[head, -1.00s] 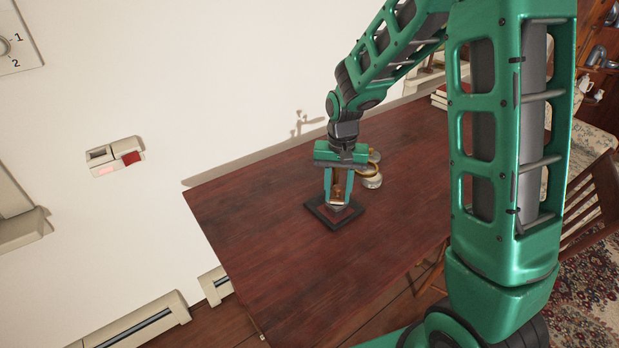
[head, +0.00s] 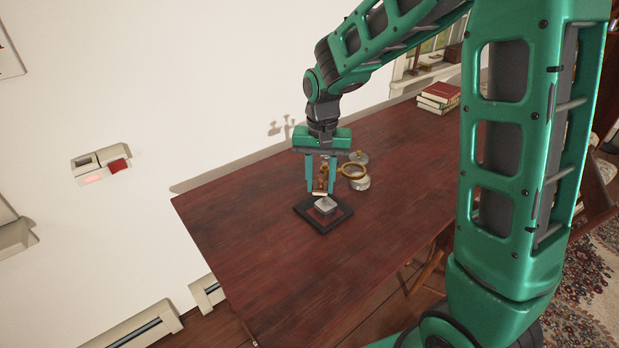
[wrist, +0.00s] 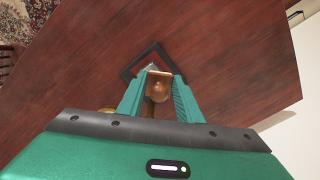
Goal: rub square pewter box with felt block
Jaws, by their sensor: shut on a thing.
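The square pewter box (head: 326,206) is a small grey box on a dark square-framed mat (head: 343,219) on the table. My gripper (head: 320,188) is shut on the felt block (head: 320,191), a brown piece with a pale lower edge, held upright just above and behind the box. The box's top shows, and the block looks slightly clear of it, though contact at the far edge is hard to rule out. In the wrist view the felt block (wrist: 159,84) sits between the fingers and hides most of the box (wrist: 152,67).
Right of my gripper stand a brass ring-shaped item (head: 353,171) and round grey tins (head: 360,184), close to the fingers. The wooden table (head: 260,250) is clear in front and left. A wall runs behind.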

